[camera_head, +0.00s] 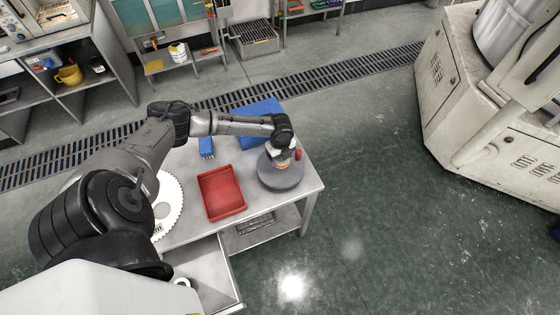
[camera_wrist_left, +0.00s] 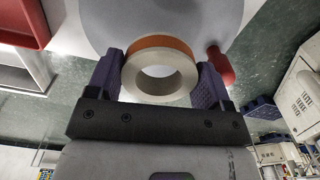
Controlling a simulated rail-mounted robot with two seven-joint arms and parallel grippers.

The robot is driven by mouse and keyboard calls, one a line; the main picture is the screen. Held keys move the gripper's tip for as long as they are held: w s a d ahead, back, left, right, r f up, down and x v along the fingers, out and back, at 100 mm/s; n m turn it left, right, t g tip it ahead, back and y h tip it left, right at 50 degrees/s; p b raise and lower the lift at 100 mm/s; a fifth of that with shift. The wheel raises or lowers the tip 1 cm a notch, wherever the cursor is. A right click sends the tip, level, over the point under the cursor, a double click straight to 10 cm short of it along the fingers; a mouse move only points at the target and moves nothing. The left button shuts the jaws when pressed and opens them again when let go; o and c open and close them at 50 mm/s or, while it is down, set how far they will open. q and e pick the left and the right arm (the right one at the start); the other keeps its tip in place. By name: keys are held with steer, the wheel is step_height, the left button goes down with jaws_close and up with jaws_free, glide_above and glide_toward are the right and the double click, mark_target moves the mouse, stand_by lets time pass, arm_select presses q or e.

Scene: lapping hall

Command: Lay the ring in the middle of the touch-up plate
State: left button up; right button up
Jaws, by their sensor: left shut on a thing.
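The ring (camera_wrist_left: 160,57) is pale with an orange band and sits between the two purple fingers of my left gripper (camera_wrist_left: 158,76) in the left wrist view. My left gripper (camera_head: 282,152) is shut on it over the round grey touch-up plate (camera_head: 275,182) in the head view. The plate lies at the right end of the metal table and also shows behind the ring in the left wrist view (camera_wrist_left: 195,15). I cannot tell whether the ring touches the plate. My right gripper is not in view.
A red tray (camera_head: 221,193) lies left of the plate. A blue object (camera_head: 258,113) is behind my forearm and a smaller blue block (camera_head: 206,146) is nearby. A white toothed disc (camera_head: 171,200) lies further left. A red knob (camera_head: 298,154) stands at the plate's side. An open drawer (camera_head: 207,270) juts forward.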

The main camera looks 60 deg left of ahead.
arm_select(q)
steer(key=shift+a+f, duration=0.25)
steer(key=shift+a, duration=0.05)
steer(key=shift+f, duration=1.9)
steer(key=shift+f, duration=0.15)
steer(key=o, duration=1.1)
steer(key=shift+c, duration=0.2)
